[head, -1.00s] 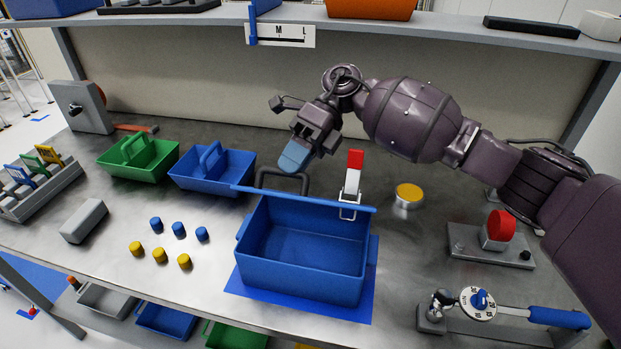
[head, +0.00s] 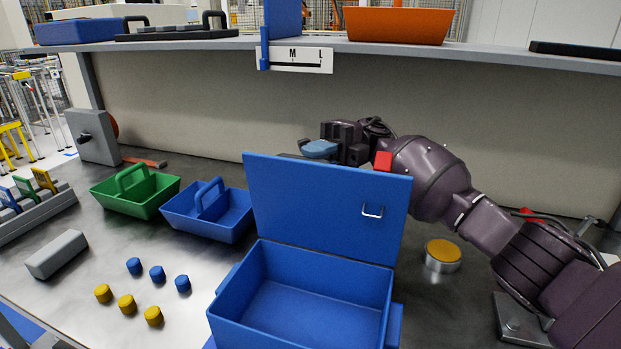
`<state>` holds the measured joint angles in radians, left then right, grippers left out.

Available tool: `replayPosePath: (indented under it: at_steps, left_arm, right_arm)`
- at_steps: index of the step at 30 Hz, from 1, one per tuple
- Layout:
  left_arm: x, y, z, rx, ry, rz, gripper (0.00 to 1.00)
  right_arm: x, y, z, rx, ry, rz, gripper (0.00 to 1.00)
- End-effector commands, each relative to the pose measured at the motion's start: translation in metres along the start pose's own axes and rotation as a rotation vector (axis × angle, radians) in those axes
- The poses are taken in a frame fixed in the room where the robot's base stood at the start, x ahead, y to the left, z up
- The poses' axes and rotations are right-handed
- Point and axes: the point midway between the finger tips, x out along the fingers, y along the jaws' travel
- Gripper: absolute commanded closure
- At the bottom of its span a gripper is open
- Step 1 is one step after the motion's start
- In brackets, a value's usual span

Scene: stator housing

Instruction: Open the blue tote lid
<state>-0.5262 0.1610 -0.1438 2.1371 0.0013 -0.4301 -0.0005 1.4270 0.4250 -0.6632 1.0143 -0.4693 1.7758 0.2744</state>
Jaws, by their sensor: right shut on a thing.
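The blue tote (head: 305,300) stands open at the front centre of the bench, its empty inside showing. Its blue lid (head: 310,205) stands up along the tote's far side, its inner face towards me. A small metal loop (head: 372,211) is on the lid's right part. My right gripper (head: 318,150) is behind the lid's top edge, with its light blue fingertip part showing. It is shut on the lid's dark handle, mostly hidden behind the lid. My left gripper is not in view.
A green carrier (head: 138,195) and a blue carrier (head: 213,218) stand to the left. Several blue and yellow pegs lie before them. A yellow-topped can (head: 443,258) stands right of the tote. A shelf with an orange bin (head: 395,24) runs above.

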Motion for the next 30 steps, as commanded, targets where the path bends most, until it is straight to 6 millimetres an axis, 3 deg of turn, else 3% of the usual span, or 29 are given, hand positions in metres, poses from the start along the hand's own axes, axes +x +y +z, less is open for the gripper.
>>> replayPosePath:
  at_steps: [1,12,30]
  left_arm:
    - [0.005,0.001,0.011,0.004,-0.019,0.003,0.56]
    - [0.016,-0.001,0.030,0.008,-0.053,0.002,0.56]
    - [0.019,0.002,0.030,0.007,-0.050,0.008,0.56]
  right_arm:
    - [-0.010,-0.012,0.005,0.006,-0.002,0.009,1.00]
    - [-0.037,-0.018,0.015,0.033,-0.002,0.070,1.00]
    - [-0.043,-0.023,0.018,0.062,0.001,0.119,1.00]
